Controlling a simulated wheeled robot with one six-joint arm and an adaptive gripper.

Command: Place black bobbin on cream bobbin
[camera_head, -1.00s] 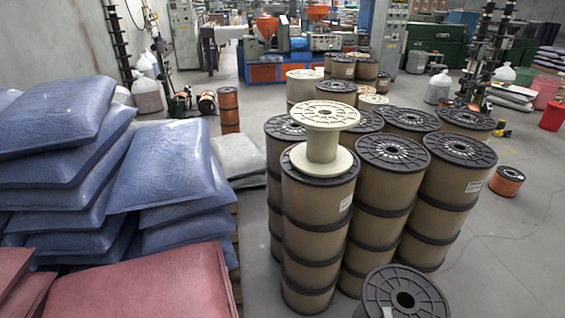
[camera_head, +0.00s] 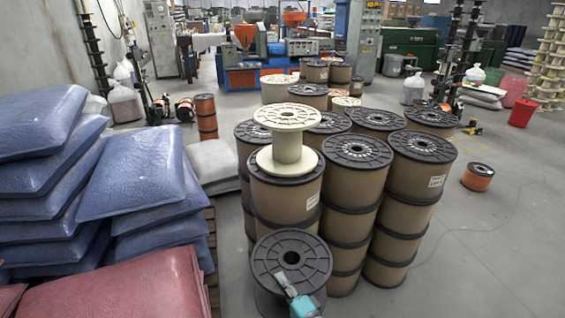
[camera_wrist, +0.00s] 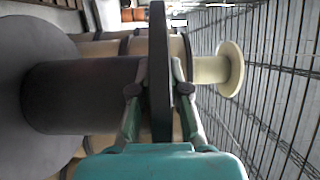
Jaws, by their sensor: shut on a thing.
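The black bobbin (camera_head: 268,262) is at the bottom middle of the head view, in front of the stack of tan spools. My gripper (camera_head: 300,300) is shut on the rim of its top flange. In the wrist view the fingers (camera_wrist: 158,88) pinch the black flange (camera_wrist: 158,35) from both faces, and the dark core and other flange extend left. The cream bobbin (camera_head: 288,145) stands upright on the front tan spool stack. It also shows in the wrist view (camera_wrist: 231,69), beyond the held flange and apart from it. The black bobbin's lower part is mostly hidden in the head view.
Several stacks of tan spools with black tops (camera_head: 357,150) stand close behind and right of the cream bobbin. Blue sacks (camera_head: 130,175) and red sacks (camera_head: 120,285) are piled at left. An orange spool (camera_head: 478,177) lies on open floor at right.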

